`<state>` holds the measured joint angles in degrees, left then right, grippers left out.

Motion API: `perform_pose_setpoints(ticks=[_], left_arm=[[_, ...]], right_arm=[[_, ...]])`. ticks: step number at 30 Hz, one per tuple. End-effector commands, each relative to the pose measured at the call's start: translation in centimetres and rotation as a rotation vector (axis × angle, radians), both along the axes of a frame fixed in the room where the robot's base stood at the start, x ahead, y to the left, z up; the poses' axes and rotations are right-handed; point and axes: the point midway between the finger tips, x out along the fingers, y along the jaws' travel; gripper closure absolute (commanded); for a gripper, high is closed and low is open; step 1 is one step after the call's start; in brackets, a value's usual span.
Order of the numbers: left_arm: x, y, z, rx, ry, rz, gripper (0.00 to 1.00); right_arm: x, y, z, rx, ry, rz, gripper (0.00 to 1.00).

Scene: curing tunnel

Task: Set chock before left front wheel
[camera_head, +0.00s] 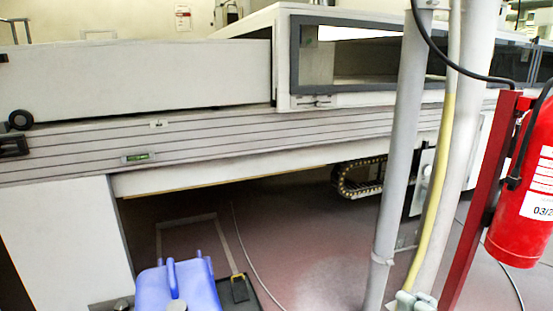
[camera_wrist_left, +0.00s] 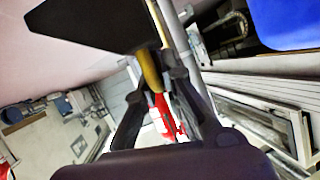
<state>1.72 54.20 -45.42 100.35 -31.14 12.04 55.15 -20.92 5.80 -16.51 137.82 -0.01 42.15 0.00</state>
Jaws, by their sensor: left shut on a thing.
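The chock looks like a black wedge (camera_wrist_left: 95,24) with a yellow grip part (camera_wrist_left: 150,74); it fills the top of the left wrist view. My left gripper (camera_wrist_left: 157,82) is shut on the yellow part, and the wedge sits beyond the fingertips. I cannot make out this gripper in the head view. I cannot identify the left front wheel in either view.
A long pale machine (camera_head: 190,140) spans the head view, with dark open space beneath. A grey post (camera_head: 398,150) and a red fire extinguisher (camera_head: 522,200) stand at right. Thin cables cross the reddish floor (camera_head: 310,250).

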Motion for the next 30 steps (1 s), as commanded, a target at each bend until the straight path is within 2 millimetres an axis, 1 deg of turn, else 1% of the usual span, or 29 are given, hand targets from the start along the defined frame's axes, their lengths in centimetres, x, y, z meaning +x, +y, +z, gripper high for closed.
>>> perform_pose_setpoints(ticks=[1, 3, 5, 15, 18, 21, 27, 30], left_arm=[[0.3, 0.0, 1.5, -0.001, -0.007, 0.022, 1.0], [0.6, 0.1, 3.0, -0.002, -0.005, 0.062, 1.0], [1.1, 0.1, 5.1, -0.002, -0.009, 0.111, 1.0], [4.0, 0.8, 17.9, -0.008, -0.009, 0.442, 1.0], [4.9, 0.9, 21.4, -0.013, -0.011, 0.533, 1.0], [5.7, 1.1, 24.5, -0.015, -0.013, 0.615, 1.0], [6.7, 1.5, 28.9, -0.01, -0.008, 0.734, 1.0], [7.1, 1.7, 30.2, -0.009, -0.008, 0.776, 1.0]], right_arm=[[0.0, 0.0, 0.0, 0.0, 0.0, 0.0, 1.0], [0.0, 0.0, 0.0, 0.0, 0.0, 0.0, 1.0], [0.0, 0.0, 0.0, 0.0, 0.0, 0.0, 1.0], [0.0, 0.0, 0.0, 0.0, 0.0, 0.0, 1.0], [0.0, 0.0, 0.0, 0.0, 0.0, 0.0, 1.0], [0.0, 0.0, 0.0, 0.0, 0.0, 0.0, 1.0], [0.0, 0.0, 0.0, 0.0, 0.0, 0.0, 1.0], [0.0, 0.0, 0.0, 0.0, 0.0, 0.0, 1.0]])
